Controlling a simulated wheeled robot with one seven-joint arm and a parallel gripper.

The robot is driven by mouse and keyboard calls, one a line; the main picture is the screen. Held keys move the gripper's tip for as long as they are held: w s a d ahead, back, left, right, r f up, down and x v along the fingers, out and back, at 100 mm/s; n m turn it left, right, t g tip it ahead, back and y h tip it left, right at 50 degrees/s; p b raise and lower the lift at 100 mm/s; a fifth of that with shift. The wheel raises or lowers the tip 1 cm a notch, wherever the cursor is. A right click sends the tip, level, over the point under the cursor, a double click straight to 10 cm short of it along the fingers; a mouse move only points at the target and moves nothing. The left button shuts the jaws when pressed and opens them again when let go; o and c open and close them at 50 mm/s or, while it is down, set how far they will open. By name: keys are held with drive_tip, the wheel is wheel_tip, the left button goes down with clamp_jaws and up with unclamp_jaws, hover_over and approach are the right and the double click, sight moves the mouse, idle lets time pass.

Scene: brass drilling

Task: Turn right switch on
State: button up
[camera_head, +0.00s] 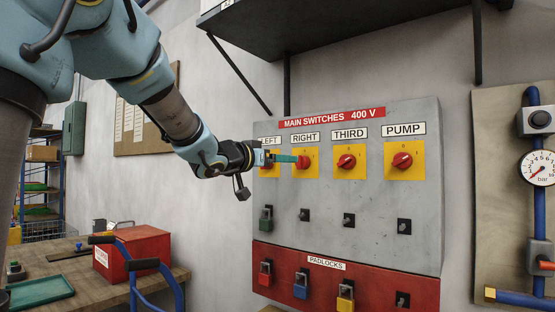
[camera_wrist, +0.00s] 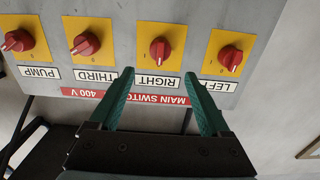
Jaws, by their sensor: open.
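The right switch (camera_head: 304,163) is a red rotary knob on a yellow plate under the label RIGHT, on the grey main switch panel (camera_head: 375,190). In the wrist view the panel appears upside down, and the right switch (camera_wrist: 160,50) has its knob standing about upright in the picture. My gripper (camera_head: 290,158) reaches the panel from the left and partly covers the left switch (camera_head: 268,170). In the wrist view my gripper (camera_wrist: 159,76) is open and empty, its two green fingers pointing towards the right switch, which appears between and just beyond the tips. I cannot tell whether they touch it.
The third switch (camera_head: 346,162) and pump switch (camera_head: 403,161) sit to the right. A red padlock board (camera_head: 330,278) with several padlocks is below. A black shelf (camera_head: 330,25) overhangs the panel. A red box (camera_head: 135,253) stands on the bench at left.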

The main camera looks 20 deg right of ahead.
sight(300, 162)
drive_tip(key=p+x, duration=0.2)
drive_tip(key=x, duration=0.7)
drive_tip(key=shift+w+d+f, duration=0.15)
drive_tip(key=shift+w+d, duration=0.05)
drive_tip(key=shift+d, duration=0.15)
drive_tip(key=shift+c, duration=0.4)
clamp_jaws()
drive_tip(key=shift+f+m, duration=0.1)
drive_tip(key=shift+m, duration=0.3)
drive_tip(key=m+b, duration=0.4)
drive_tip(key=m, duration=0.1)
drive_tip(key=shift+s+f+m, duration=0.1)
drive_tip(key=shift+s+m, duration=0.05)
drive_tip(key=shift+m, duration=0.15)
drive_tip(key=m+b, duration=0.3)
drive_tip(key=m, duration=0.2)
drive_tip(key=shift+d, duration=0.1)
drive_tip(key=shift+m, duration=0.4)
